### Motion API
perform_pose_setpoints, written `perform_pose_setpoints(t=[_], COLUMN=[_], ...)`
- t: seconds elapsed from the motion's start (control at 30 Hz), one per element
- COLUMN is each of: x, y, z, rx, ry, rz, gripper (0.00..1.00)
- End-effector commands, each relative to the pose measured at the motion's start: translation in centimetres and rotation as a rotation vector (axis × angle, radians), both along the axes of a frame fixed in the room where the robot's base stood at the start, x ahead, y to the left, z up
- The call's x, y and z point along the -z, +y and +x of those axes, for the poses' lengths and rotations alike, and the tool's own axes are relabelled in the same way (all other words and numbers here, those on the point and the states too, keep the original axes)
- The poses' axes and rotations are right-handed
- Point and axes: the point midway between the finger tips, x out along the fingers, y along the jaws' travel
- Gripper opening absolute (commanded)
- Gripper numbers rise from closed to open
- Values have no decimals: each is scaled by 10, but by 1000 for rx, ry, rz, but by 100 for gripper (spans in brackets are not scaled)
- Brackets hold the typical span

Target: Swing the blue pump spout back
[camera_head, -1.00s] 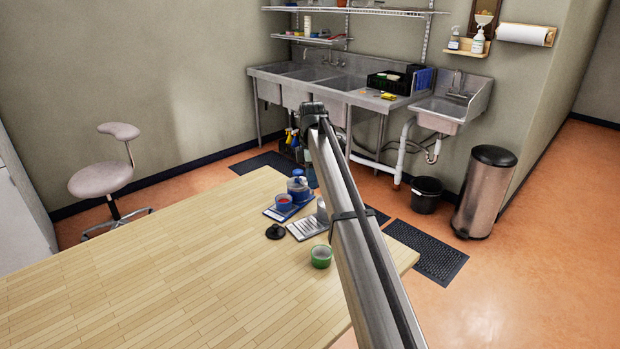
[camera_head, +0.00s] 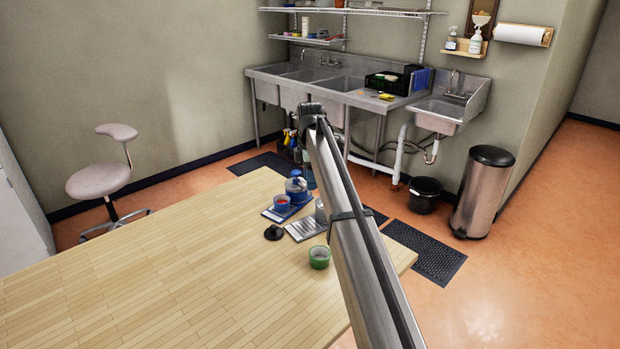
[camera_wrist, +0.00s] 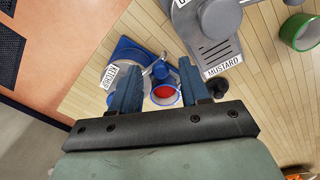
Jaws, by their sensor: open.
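In the head view the blue pump jar (camera_head: 296,187) stands near the table's far edge, behind a blue cup with red contents (camera_head: 282,202). Both are on a blue tray (camera_head: 268,215). In the wrist view my gripper (camera_wrist: 158,66) is open, its two blue fingers spread. The blue pump spout (camera_wrist: 161,70) shows between the fingertips, with the red-filled cup (camera_wrist: 165,93) nearer my palm. I cannot tell whether either finger touches the spout, nor exactly which way it points. The jar's body is partly hidden under the pump.
A grey tray (camera_head: 303,232) and a grey container (camera_head: 321,209) stand right of the blue tray; my arm partly covers them. The grey tray's label reads MUSTARD in the wrist view. A black lid (camera_head: 274,232) and green cup (camera_head: 319,257) are nearby. The left tabletop is clear.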

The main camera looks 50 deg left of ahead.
Motion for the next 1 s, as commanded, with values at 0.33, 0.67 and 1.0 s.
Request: perform_pose_setpoints(t=[0.33, 0.67, 1.0], x=[-46, -108, -136], y=[1, 1, 0], z=[1, 1, 0], rx=[0, 0, 0], ry=[-1, -1, 0], rz=[2, 1, 0], gripper=[46, 46, 46])
